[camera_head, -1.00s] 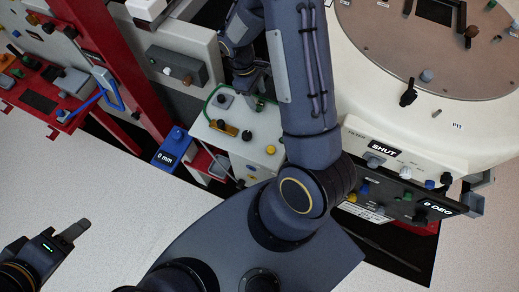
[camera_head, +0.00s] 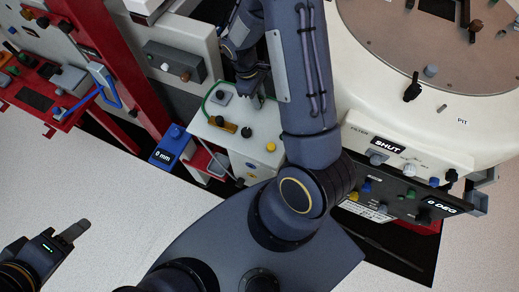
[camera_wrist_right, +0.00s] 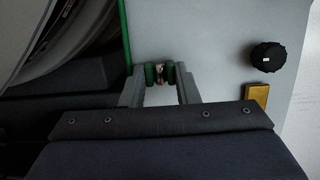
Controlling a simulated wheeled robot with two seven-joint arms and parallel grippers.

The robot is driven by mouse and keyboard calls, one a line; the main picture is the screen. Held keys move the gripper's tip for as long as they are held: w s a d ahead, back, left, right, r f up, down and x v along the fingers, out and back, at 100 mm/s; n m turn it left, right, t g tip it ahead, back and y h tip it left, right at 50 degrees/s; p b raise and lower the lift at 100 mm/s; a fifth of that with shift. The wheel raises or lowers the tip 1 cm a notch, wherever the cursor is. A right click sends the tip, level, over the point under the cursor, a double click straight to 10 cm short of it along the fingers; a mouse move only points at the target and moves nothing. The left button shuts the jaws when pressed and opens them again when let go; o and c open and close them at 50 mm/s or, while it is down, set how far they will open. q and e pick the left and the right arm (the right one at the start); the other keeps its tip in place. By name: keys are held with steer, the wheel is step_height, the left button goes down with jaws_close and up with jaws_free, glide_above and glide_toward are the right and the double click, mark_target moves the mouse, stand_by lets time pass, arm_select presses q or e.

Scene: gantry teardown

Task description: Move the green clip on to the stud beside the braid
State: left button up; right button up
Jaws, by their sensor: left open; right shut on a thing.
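My right gripper (camera_head: 254,98) reaches down over the white box's top near its upper right edge. In the right wrist view its two fingers (camera_wrist_right: 159,90) are shut on the small green clip (camera_wrist_right: 150,74). The clip shows as two green parts with a small metallic piece between them; I cannot tell whether that is the stud or part of the clip. A green cord (camera_wrist_right: 124,30), possibly the braid, runs left of the clip; it also shows along the box edge in the head view (camera_head: 208,98). My left gripper (camera_head: 74,232) is open and empty, low at left.
The white box (camera_head: 228,140) carries black knobs (camera_head: 246,132), a brass-coloured block (camera_wrist_right: 257,97) and a yellow button (camera_head: 271,147). A blue "0 mm" display (camera_head: 168,152) stands left of it. The cream round chamber (camera_head: 430,120) is close on the right; a red post (camera_head: 130,70) rises at left.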

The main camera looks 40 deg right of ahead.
steer(key=shift+r+p, duration=2.3)
steer(key=shift+r, duration=0.8)
arm_select(q)
step_height(320, 180, up, 4)
steer(key=shift+r, duration=0.25)
